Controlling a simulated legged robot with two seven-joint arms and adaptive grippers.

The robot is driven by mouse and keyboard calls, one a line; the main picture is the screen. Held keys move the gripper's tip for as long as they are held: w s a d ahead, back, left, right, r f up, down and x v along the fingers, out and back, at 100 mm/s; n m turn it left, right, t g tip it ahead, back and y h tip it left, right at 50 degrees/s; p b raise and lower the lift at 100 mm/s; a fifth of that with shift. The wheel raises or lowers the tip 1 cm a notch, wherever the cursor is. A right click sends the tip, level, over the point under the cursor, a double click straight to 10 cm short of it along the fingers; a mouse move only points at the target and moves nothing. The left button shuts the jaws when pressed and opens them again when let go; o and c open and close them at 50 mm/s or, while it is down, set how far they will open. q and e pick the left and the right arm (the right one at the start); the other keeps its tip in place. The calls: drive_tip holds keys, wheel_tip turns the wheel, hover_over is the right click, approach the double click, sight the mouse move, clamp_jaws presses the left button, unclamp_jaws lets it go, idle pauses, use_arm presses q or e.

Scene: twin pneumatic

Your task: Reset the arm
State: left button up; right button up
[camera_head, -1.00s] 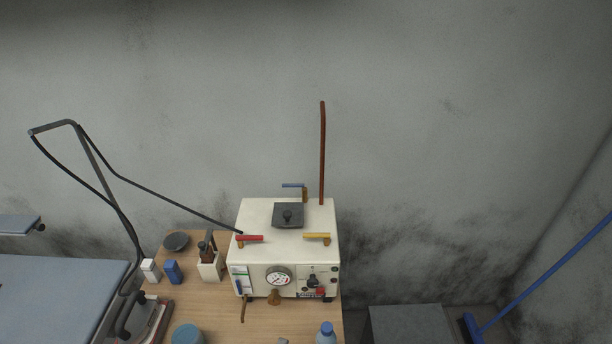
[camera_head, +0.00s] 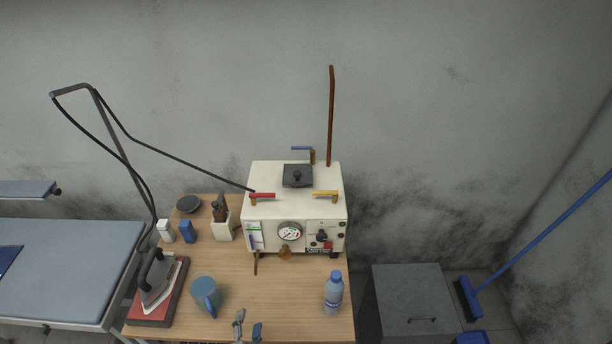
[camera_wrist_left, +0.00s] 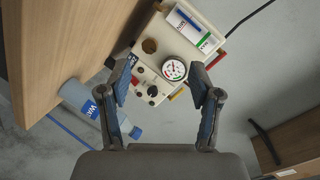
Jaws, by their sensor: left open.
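My left gripper (camera_head: 248,328) shows only by its fingertips at the bottom edge of the head view, over the front of the wooden table (camera_head: 225,260). Its fingers are apart and nothing is between them. In the left wrist view the gripper (camera_wrist_left: 161,85) is open, with both fingers spread and the white steam machine (camera_head: 270,211) beyond them. The machine stands at the back of the table, with a round gauge, a black lid, and red, yellow and blue handles on top. A gap separates my fingers from the machine. My right gripper is in neither view.
A water bottle (camera_head: 333,292) stands to the right. A grey cabinet (camera_head: 408,292) and a blue broom (camera_head: 530,262) are further right. An ironing board (camera_head: 65,270) is at left.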

use_arm(q)
drive_tip(key=s+a+f+n+g+y, duration=0.1)
drive_tip(key=s+a+f+n+g, duration=0.5)
drive_tip(key=s+a+n, duration=0.1)
drive_tip(key=s+d+f+n+g+h, duration=0.1)
drive_tip(key=s+f+n+g, duration=0.1)
drive_tip(key=s+g, duration=0.45)
drive_tip(key=s+f, duration=0.2)
drive_tip(key=f, duration=1.2)
drive_tip(key=s+f, duration=0.3)
drive_tip(key=f, duration=1)
drive_tip(key=s+a+f+g, duration=0.1)
drive_tip(key=s+a+f, duration=0.2)
drive_tip(key=s+f, duration=1.2)
drive_tip(key=shift+s+f, duration=0.35)
drive_tip(key=shift+s, duration=0.55)
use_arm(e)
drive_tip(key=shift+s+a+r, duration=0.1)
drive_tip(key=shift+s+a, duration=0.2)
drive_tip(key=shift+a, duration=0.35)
use_arm(q)
drive_tip(key=shift+g, duration=0.25)
